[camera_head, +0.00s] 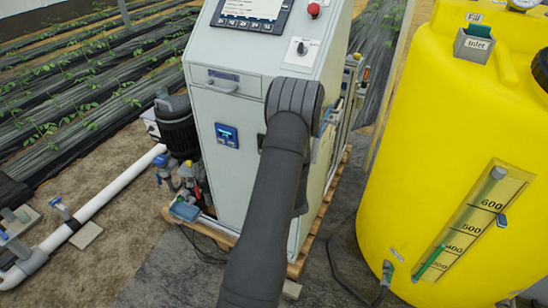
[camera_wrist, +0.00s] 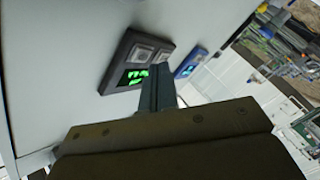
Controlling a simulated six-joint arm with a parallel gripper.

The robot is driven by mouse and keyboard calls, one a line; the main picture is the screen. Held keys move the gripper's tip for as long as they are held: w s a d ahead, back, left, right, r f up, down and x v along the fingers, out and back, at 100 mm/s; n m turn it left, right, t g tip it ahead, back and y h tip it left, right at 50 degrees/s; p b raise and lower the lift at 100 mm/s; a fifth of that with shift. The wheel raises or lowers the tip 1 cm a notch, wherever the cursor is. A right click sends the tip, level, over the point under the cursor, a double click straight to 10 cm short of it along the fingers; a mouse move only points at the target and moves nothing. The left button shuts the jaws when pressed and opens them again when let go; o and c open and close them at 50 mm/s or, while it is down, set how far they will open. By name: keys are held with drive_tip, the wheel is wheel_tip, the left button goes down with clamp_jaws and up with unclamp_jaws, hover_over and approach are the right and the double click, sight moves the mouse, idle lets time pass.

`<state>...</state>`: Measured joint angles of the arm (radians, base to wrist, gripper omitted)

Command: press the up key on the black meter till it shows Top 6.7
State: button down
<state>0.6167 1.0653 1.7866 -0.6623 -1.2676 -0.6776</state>
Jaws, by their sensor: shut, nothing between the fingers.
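The black meter (camera_wrist: 120,62) is on the pale cabinet face in the wrist view, seen tilted. Its green lit display (camera_wrist: 134,77) is partly covered by my gripper, and I cannot read the figures. Grey keys (camera_wrist: 143,53) sit on the meter beside the display. My gripper (camera_wrist: 158,70) is shut and empty, its tip over the meter close to the keys. I cannot tell whether it touches a key or which key is up. In the head view my arm hides the black meter and my gripper.
A blue meter (camera_head: 227,135) is on the same cabinet (camera_head: 230,185); it also shows beside the black one in the wrist view (camera_wrist: 190,63). A drawer handle (camera_head: 222,87), a knob and a red button (camera_head: 314,10) are above. A yellow tank (camera_head: 400,150) stands at right.

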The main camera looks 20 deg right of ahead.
idle(0.7)
drive_tip(key=shift+w+d, duration=0.3)
drive_tip(key=shift+w+d, duration=0.25)
idle(0.8)
drive_tip(key=shift+s+a, duration=0.55)
drive_tip(key=shift+s+a, duration=1.75)
idle(0.4)
